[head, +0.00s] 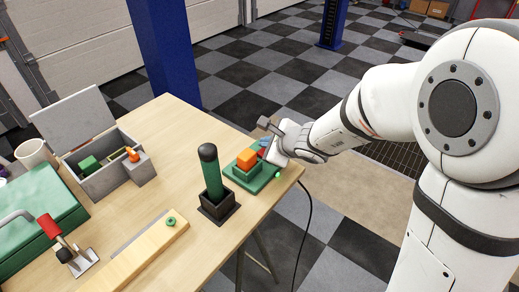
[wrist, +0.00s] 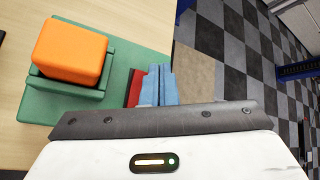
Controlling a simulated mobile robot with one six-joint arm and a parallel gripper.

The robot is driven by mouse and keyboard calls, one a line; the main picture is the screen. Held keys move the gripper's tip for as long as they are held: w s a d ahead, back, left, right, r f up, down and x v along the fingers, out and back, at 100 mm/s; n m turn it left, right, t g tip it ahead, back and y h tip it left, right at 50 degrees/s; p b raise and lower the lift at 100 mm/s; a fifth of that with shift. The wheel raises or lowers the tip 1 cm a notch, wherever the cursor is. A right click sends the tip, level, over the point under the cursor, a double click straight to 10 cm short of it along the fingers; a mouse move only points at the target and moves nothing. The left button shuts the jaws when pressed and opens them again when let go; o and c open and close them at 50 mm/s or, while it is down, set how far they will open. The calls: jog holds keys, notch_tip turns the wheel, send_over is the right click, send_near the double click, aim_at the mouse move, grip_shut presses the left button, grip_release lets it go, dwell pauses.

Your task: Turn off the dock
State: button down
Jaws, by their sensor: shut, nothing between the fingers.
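The dock is a green base (head: 262,181) at the right edge of the table, with an orange block (head: 247,158) seated in its raised green holder. In the wrist view the dock's plate (wrist: 45,105) and the orange block (wrist: 72,50) are at the upper left. A red part (wrist: 137,88), apparently a switch, is on the plate beside my blue fingertips. A small bright green dot (head: 278,175) shows at the dock's near right corner. My gripper (wrist: 160,86) is shut and empty, over the plate's right edge. I cannot tell whether it touches the red part.
A dark green cylinder (head: 210,172) stands upright in a black holder left of the dock. A wooden board (head: 150,245) with a green ring, an open grey box (head: 105,181) and a red-handled lever (head: 48,226) are farther left. A cable hangs off the table's right edge.

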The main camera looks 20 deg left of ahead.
jog(key=shift+f, duration=0.15)
jog(key=shift+s+f+b, duration=0.1)
jog(key=shift+f+b, duration=0.15)
jog(key=shift+b, duration=0.45)
jog(key=shift+a+f+b, duration=0.1)
jog(key=shift+f+b, duration=0.2)
jog(key=shift+b, duration=0.1)
jog(key=shift+r, duration=0.1)
dwell(0.5)
jog(key=shift+r+p, duration=0.5)
jog(key=shift+r, duration=0.2)
jog(key=shift+r, duration=0.1)
jog(key=r+p, duration=0.2)
jog(key=r, duration=0.1)
jog(key=r+p, duration=0.2)
jog(key=shift+s+d, duration=0.15)
jog(key=shift+d, duration=0.25)
jog(key=shift+f, duration=0.1)
